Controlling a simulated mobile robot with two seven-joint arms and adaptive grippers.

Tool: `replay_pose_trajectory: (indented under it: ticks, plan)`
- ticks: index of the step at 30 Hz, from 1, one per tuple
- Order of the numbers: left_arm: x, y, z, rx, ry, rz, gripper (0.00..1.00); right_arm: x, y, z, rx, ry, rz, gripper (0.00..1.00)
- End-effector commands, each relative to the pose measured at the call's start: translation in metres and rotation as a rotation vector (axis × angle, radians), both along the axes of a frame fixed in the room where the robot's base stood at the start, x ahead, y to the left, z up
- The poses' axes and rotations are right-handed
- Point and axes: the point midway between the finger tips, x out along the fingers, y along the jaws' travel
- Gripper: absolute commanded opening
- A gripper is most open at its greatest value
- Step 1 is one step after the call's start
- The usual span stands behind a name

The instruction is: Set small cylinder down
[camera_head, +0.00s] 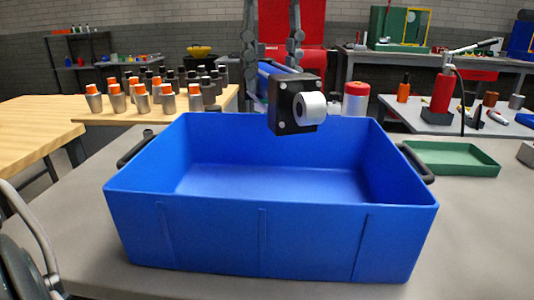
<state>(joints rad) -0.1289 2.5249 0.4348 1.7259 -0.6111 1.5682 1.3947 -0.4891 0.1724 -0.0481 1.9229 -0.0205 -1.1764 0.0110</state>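The small cylinder has a blue body (276,69), a square black end block (296,108) and a short white rod end facing me. It hangs over the far side of a blue bin (270,235), its block covering part of the bin's back rim. Two grey jointed fingers of a gripper (272,52), which I take as my right one, come down from the top edge on either side of the blue body and hold it. The wrist is out of frame. The bin's visible floor is empty.
The bin has black handles at both sides and stands on a grey table (70,215). A green tray (452,158) lies right of it. A red-capped jar (355,100) stands behind. Several orange-capped and dark-capped bottles stand on a wooden table (105,125) at back left.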

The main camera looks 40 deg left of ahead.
Motion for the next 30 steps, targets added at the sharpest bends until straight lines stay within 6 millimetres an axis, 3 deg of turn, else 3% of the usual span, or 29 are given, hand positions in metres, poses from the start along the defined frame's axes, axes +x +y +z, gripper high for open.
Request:
replay_pose_trajectory:
  ticks: [5,21,30]
  plan:
    - [0.0,0.0,-0.008,0.0,-0.004,0.001,0.0,0.0,0.0,-0.001,0.0,0.001,0.0,0.62]
    - [0.0,0.0,-0.114,-0.002,-0.004,-0.001,0.0,0.005,-0.001,0.014,-0.006,-0.015,-0.002,0.62]
    - [0.001,0.0,-0.134,0.0,-0.006,0.0,0.0,0.002,-0.002,0.013,-0.009,-0.007,-0.002,0.62]
